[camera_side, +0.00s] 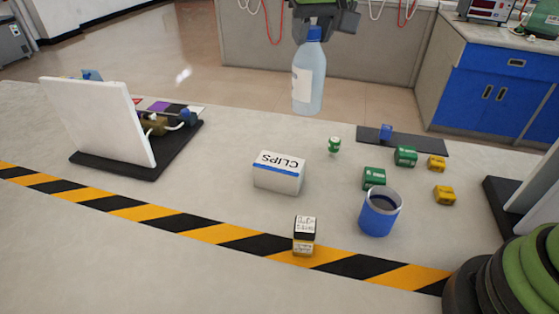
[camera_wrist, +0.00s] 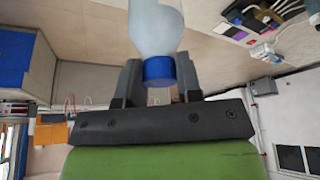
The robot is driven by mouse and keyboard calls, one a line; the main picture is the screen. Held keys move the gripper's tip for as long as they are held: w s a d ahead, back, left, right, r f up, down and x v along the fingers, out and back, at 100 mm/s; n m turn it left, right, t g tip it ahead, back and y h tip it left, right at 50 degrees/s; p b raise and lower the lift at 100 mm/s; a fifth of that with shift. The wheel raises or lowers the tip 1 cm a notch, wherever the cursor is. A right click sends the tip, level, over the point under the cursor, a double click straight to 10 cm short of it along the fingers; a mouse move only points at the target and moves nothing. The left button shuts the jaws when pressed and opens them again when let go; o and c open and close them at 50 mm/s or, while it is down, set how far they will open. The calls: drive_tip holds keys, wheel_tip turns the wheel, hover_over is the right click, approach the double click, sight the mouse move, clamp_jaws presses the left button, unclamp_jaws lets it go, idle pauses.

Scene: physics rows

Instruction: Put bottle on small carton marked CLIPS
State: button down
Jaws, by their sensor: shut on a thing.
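My gripper (camera_side: 318,30) is at the top of the side view, shut on the blue cap of a clear bottle (camera_side: 309,88) with a white label. The bottle hangs upright in the air, cap up, behind and above the carton in the picture. In the wrist view the bottle (camera_wrist: 157,25) sits with its blue cap between the gripper's two fingers (camera_wrist: 157,85). The small white carton marked CLIPS (camera_side: 278,175), with a blue stripe, stands on the bench below. It is apart from the bottle, and its top is clear.
A white panel (camera_side: 98,120) on a black base stands at left.

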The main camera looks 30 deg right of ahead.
drive_tip(key=s+a+n, duration=0.1)
drive_tip(key=a+n, duration=0.1)
drive_tip(key=a, duration=0.4)
wheel_tip(320, 180, down, 9)
drive_tip(key=shift+s+a+y, duration=0.2)
drive_tip(key=shift+a+y, duration=0.2)
drive_tip(key=shift+f, duration=0.25)
drive_tip(key=c, duration=0.8)
unclamp_jaws()
drive_tip(key=v, duration=1.2)
drive_tip(key=shift+d+r, duration=0.1)
drive_tip(key=shift+r, duration=0.15)
